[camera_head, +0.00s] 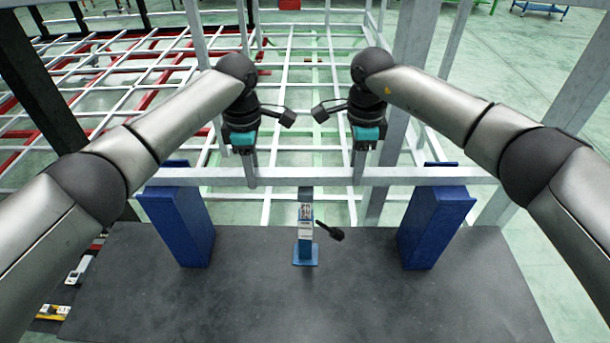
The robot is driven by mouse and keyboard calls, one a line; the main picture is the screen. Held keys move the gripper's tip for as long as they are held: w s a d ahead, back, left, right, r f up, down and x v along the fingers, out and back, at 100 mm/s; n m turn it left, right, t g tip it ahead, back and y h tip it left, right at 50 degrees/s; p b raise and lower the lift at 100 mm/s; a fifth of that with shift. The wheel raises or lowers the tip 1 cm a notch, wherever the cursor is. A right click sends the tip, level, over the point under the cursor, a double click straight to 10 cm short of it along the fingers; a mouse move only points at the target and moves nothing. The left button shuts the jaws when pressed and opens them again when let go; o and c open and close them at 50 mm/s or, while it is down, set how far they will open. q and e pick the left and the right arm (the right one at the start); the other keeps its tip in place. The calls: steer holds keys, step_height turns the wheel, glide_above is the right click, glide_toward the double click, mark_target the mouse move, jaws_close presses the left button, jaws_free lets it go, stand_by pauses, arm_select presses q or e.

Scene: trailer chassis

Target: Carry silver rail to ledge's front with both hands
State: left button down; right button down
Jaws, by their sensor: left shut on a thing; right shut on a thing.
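The silver rail (305,177) is a long, straight, light-grey bar that runs level from left to right across the middle of the view. My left gripper (250,180) is shut on it left of its middle. My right gripper (359,179) is shut on it right of its middle. The rail crosses in line with the tops of two blue blocks, one at left (182,225) and one at right (435,228). I cannot tell whether it touches them. I cannot clearly tell which surface is the ledge.
A dark table (300,300) fills the near area, mostly bare in front. Between the blue blocks stands a small blue-footed device (305,245) with a dark knob (329,232). Behind is the grey lattice chassis (300,90), with an upright post (415,40) at right.

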arm_select(q)
steer(key=shift+w+r, duration=0.1)
steer(key=shift+r, duration=0.05)
arm_select(e)
steer(key=shift+w+r, duration=0.1)
steer(key=shift+r, duration=0.05)
stand_by(0.4)
arm_select(q)
steer(key=shift+r, duration=0.1)
arm_select(e)
steer(key=shift+r, duration=0.15)
